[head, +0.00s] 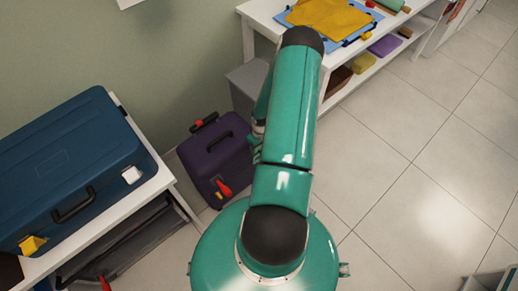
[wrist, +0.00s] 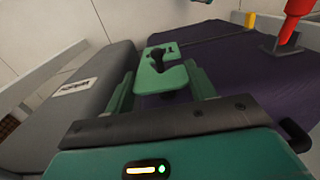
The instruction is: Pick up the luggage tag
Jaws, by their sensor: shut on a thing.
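My gripper (wrist: 163,84) is in the wrist view, its two green fingers reaching forward with a gap between them. They are shut on a flat green piece (wrist: 172,79) with a dark part at its middle, which looks like the luggage tag. Its colour is close to that of my fingers, so its edges are hard to tell. It is above or against the purple case (wrist: 225,75), close to the grey box (wrist: 82,100). In the head view my arm hides the gripper's tips and the green piece.
The purple case (head: 214,158) stands on the floor. A blue suitcase (head: 65,160) with white and yellow pieces lies on a white bench (head: 110,228) at left. A white shelf (head: 355,52) holds folded cloths at the back. Tiled floor (head: 400,190) is clear at right.

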